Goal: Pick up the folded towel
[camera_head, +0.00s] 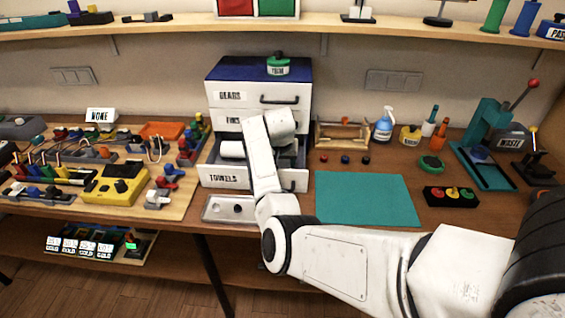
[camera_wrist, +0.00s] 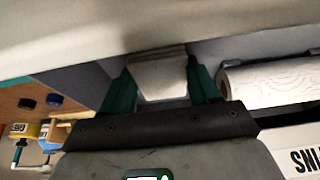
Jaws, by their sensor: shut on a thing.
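The folded towel (camera_wrist: 158,78) is a small off-white folded cloth in the wrist view, between the teal fingers of my gripper (camera_wrist: 161,84). My gripper is shut on it from both sides. The towel is inside or just over the open drawer labelled TOWELS (camera_head: 223,179); the exact height is unclear. In the head view my white arm reaches over this drawer and hides the towel and my fingers. A white paper roll (camera_wrist: 268,79) lies in the drawer beside the gripper; it also shows in the head view (camera_head: 232,149).
The drawer belongs to a white cabinet with a blue top (camera_head: 235,69), where a green round container (camera_head: 278,67) stands. A teal mat (camera_head: 366,199) lies bare to the right. A metal tray (camera_head: 220,209) is in front. A wiring board (camera_head: 95,150) fills the left.

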